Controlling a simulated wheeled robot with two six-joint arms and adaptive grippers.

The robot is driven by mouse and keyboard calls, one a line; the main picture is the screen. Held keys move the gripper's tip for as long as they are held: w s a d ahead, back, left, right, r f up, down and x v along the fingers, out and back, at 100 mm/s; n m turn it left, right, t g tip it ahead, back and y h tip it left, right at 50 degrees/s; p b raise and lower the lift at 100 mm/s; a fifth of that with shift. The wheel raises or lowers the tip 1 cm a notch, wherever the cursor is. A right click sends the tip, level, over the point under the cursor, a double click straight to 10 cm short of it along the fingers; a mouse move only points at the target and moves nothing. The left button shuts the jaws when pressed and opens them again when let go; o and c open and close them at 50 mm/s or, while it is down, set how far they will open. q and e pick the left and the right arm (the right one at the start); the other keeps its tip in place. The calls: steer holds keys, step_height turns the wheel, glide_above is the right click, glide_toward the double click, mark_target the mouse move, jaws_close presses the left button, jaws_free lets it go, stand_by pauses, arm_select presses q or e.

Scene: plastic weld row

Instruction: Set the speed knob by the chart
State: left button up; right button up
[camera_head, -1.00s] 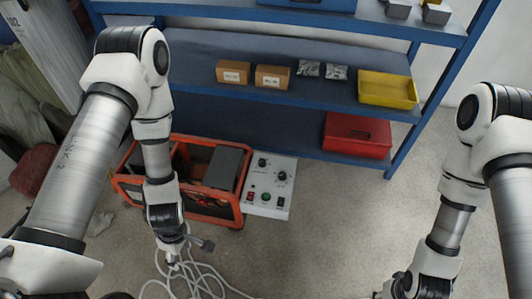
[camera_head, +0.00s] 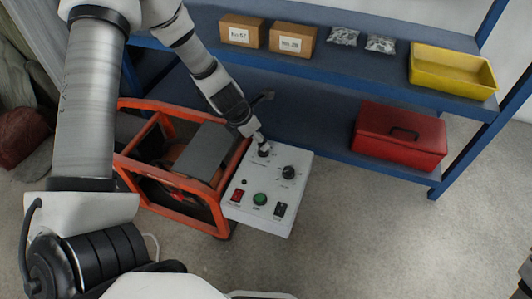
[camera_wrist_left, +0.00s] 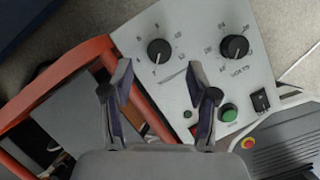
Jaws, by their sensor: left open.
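A white control panel (camera_head: 250,205) at the orange-framed machine carries two black knobs. The upper-left knob (camera_head: 264,149) shows in the left wrist view (camera_wrist_left: 160,52) with a numbered dial; its name is not readable. The other knob (camera_head: 289,172) is marked VOLTS in the left wrist view (camera_wrist_left: 235,47). My left gripper (camera_head: 261,141) is at the upper-left knob. In the left wrist view its open fingers (camera_wrist_left: 166,82) stand either side of a line to that knob, with nothing between them; contact cannot be told. No chart is recognisable.
The panel also has a red switch (camera_head: 237,196), a green button (camera_head: 260,199) and a black rocker (camera_head: 280,210). The orange frame (camera_head: 165,200) stands left. The blue shelf (camera_head: 340,75) behind holds cardboard boxes (camera_head: 292,39), a yellow bin (camera_head: 452,70) and a red toolbox (camera_head: 400,137). Floor at front right is clear.

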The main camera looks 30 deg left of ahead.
arm_select(q)
steer(key=b+x, duration=0.4)
steer(key=x, duration=0.1)
steer(key=shift+f, duration=0.4)
steer(key=shift+r, duration=0.1)
arm_select(e)
step_height(320, 180, down, 5)
steer(key=shift+f, duration=0.2)
arm_select(q)
jaws_close()
